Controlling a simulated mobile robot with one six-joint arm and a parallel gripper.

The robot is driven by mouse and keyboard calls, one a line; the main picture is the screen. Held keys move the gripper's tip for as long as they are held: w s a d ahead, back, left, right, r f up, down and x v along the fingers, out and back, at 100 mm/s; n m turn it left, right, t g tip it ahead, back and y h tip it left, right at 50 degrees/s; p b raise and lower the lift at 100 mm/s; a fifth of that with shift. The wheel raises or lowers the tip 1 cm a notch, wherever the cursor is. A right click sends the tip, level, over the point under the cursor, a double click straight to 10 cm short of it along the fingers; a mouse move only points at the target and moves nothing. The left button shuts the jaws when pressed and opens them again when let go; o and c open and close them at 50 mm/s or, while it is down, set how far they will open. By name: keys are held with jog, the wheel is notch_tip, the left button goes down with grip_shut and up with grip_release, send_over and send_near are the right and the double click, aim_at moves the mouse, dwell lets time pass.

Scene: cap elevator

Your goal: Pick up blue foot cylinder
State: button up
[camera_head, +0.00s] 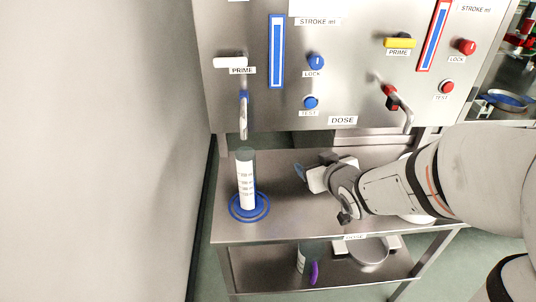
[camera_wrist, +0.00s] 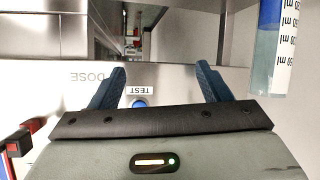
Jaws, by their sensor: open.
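The blue foot cylinder (camera_head: 246,183) stands upright on the left of the steel table, its round blue foot (camera_head: 262,207) flat on the top. It has a white scale with ml marks. My gripper (camera_head: 299,172) is to its right, apart from it, above the table. In the wrist view the two dark blue fingers (camera_wrist: 160,80) are spread wide with nothing between them. Part of the cylinder (camera_wrist: 269,60) shows at that view's upper right, outside the fingers; its upper part is cut off there.
The steel dosing panel (camera_head: 345,90) rises behind, with a bent spout (camera_head: 243,118) above the cylinder and a red-handled spout (camera_head: 404,108) further right. Another cylinder (camera_head: 302,260) with a purple foot is on the lower shelf (camera_head: 260,275). A white wall (camera_head: 90,150) is at left.

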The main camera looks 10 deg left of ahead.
aim_at(254, 172)
jog(key=s+a+f+n+y+b, duration=0.1)
jog(key=a+y, duration=0.2)
jog(key=a, duration=0.1)
jog(key=s+a+f+n+g+y+b, duration=0.1)
jog(key=a+n+y, duration=0.1)
jog(key=a+y, duration=0.1)
jog(key=s+a+f+n+y+b, duration=0.1)
jog(key=a+y+b, duration=0.1)
jog(key=a, duration=0.3)
jog(key=shift+s+a+f+n+y, duration=0.2)
jog(key=shift+s+f+n+y, duration=0.15)
jog(key=shift+y, duration=0.35)
jog(key=shift+a+r, duration=0.1)
jog(key=shift+a, duration=0.2)
jog(key=x, duration=0.7)
jog(key=shift+s+a+r, duration=0.1)
jog(key=shift+s+a, duration=0.05)
jog(key=shift+a, duration=0.15)
grip_shut()
